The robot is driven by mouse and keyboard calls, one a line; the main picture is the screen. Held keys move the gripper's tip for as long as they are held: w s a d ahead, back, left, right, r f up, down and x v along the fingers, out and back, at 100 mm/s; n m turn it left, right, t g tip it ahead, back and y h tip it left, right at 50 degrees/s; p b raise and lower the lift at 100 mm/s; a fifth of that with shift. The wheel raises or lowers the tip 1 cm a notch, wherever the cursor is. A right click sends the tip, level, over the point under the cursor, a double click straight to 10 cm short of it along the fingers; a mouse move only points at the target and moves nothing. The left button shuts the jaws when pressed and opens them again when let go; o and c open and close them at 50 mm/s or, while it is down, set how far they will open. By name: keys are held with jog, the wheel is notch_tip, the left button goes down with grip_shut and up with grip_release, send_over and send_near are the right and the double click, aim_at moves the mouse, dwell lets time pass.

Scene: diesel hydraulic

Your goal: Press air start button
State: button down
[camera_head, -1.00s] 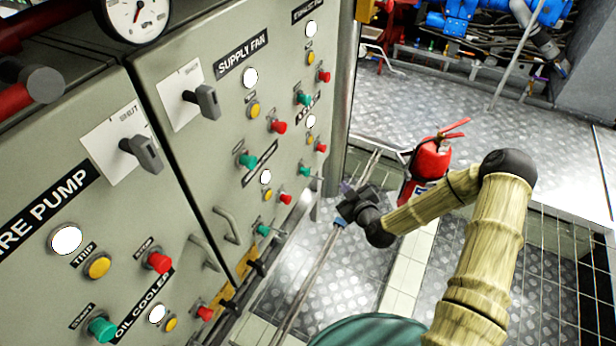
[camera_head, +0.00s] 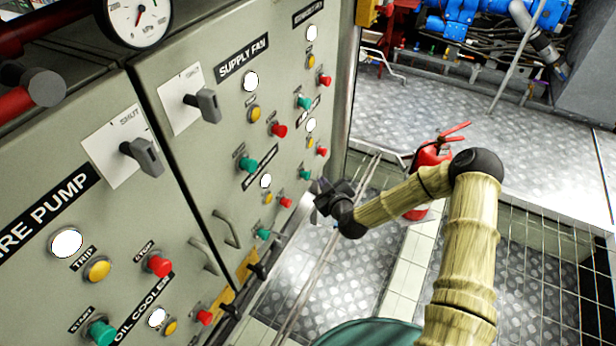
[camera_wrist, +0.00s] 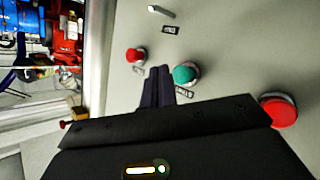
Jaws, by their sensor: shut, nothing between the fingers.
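A grey-green control panel (camera_head: 215,170) fills the left of the head view, with rows of green, red and yellow buttons. No label reading air start is legible, so I cannot tell which button it is. My gripper (camera_head: 318,188) is at the panel's lower right, near a green button (camera_head: 305,174) and a red button (camera_head: 286,202). In the wrist view my gripper's dark fingers (camera_wrist: 158,74) are shut and empty. There they show just left of a green button (camera_wrist: 186,75) and below a red button (camera_wrist: 136,54). Contact with the panel cannot be told.
A larger red button (camera_wrist: 280,108) shows at the right of the wrist view. Handles (camera_head: 230,228) stick out low on the panel. A red fire extinguisher (camera_head: 428,155) stands behind my arm. A rail (camera_head: 325,245) runs along the panel; metal floor lies to the right.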

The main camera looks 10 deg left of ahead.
jog(key=shift+w+a, duration=0.1)
jog(key=shift+a, duration=0.55)
jog(key=shift+w+a, duration=0.1)
jog(key=shift+a, duration=0.1)
dwell(1.4)
jog(key=shift+a, duration=0.25)
jog(key=shift+w+a, duration=0.25)
jog(key=shift+a, duration=0.2)
dwell(0.9)
dwell(0.3)
jog(key=shift+s+d, duration=0.35)
jog(key=shift+d, duration=0.55)
jog(key=shift+s+d, duration=0.3)
jog(key=shift+d, duration=0.5)
jog(key=shift+s+d, duration=0.25)
jog(key=shift+d, duration=0.5)
jog(key=shift+s+d, duration=0.3)
jog(key=shift+d, duration=0.5)
